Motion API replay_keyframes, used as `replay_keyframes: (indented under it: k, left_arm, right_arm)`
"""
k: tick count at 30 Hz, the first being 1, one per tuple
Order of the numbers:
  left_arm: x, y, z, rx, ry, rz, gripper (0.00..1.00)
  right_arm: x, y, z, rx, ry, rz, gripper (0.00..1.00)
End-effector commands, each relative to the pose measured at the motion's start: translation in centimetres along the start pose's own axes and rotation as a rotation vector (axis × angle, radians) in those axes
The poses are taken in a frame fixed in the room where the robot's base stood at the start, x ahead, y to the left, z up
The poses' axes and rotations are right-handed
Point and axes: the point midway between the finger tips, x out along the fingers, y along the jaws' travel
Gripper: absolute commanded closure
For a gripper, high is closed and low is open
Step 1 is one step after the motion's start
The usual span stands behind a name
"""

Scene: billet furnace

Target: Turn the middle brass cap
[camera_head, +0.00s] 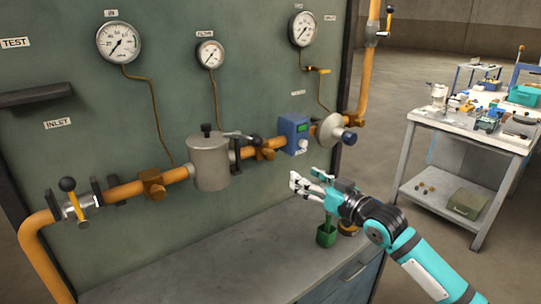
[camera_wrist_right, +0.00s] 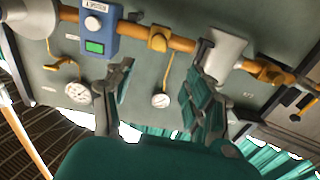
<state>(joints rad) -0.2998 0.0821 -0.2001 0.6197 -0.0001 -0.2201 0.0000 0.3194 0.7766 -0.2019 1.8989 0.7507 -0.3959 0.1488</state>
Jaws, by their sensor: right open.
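Two brass fittings show on the orange pipe. One (camera_head: 152,184) is left of the grey canister. The other (camera_head: 265,151) sits between the canister and the blue box, and also shows in the wrist view (camera_wrist_right: 158,38). I cannot tell whether a further brass cap is hidden. My right gripper (camera_head: 302,180) is open and empty, in front of the panel, below and right of the second fitting and apart from it. In the wrist view its fingers (camera_wrist_right: 160,90) spread beneath that fitting, with a gap between them. My left gripper is not in view.
The blue box (camera_head: 293,134) and a pale disc-shaped regulator (camera_head: 332,131) stick out beside the fitting. A green object (camera_head: 326,236) stands on the bench (camera_head: 215,255) below my gripper. The bench's left part is clear.

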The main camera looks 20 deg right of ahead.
Motion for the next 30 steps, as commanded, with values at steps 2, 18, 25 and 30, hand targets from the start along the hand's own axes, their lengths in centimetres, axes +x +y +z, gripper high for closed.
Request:
replay_keyframes:
  k: [2,18,25,30]
  left_arm:
    - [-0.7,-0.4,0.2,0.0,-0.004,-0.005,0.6]
    - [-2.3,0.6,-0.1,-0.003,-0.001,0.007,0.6]
    - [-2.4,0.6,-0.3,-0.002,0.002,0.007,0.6]
    - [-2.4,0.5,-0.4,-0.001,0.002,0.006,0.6]
  right_arm:
    - [1.8,0.1,-0.4,0.004,0.003,0.002,0.45]
    - [12.7,0.1,-0.1,0.001,0.0,0.002,0.45]
    - [14.4,0.1,0.0,0.0,0.0,0.001,0.45]
    - [14.6,0.1,0.0,0.0,0.0,0.002,0.45]
